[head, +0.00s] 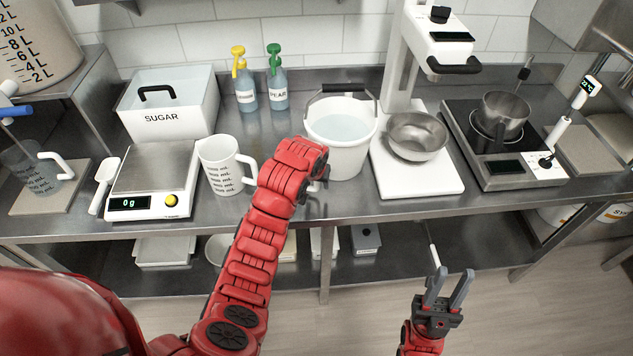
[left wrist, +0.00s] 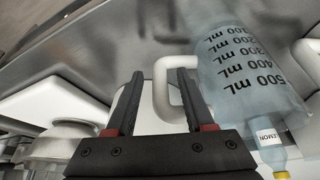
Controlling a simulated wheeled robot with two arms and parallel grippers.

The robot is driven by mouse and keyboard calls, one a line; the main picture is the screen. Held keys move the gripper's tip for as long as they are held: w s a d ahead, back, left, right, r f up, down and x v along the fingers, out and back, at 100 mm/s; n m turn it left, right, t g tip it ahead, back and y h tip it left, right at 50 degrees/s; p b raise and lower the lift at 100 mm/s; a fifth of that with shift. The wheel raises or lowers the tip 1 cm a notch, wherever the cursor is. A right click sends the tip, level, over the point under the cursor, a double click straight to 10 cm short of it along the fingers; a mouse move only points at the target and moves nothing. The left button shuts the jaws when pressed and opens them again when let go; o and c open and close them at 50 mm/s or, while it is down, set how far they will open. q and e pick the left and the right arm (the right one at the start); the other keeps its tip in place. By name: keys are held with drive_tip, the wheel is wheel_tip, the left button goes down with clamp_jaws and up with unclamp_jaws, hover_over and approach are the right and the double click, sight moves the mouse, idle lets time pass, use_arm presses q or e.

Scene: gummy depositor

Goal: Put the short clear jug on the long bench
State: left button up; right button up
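A short jug (head: 219,168) with mL marks and a white handle stands upright on the long bench (head: 290,205), between the scale and the white bucket. It looks whitish in the head view and clear in the left wrist view (left wrist: 245,85). My left gripper (head: 318,180) is over the bench's front part, to the right of the jug. In the left wrist view my gripper (left wrist: 157,85) has its fingers apart, with the jug's handle beyond and between them; I see no grip on it. My right gripper (head: 450,283) is open and empty, in front of the bench.
A scale (head: 150,170) reading 0 g is left of the jug. A white bucket (head: 340,135) is close to my left gripper. A SUGAR bin (head: 170,105) and two bottles stand behind. Another clear jug (head: 38,172) stands on a board at far left. A hot plate (head: 505,160) is at right.

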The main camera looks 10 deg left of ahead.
use_arm(q)
drive_tip(key=shift+r, duration=0.35)
drive_tip(key=b+v, duration=0.1)
drive_tip(key=v, duration=0.1)
drive_tip(key=shift+s+a+r, duration=0.1)
drive_tip(key=shift+s+r, duration=0.05)
drive_tip(key=shift+r, duration=0.1)
drive_tip(key=p+v, duration=0.5)
drive_tip(key=v, duration=0.4)
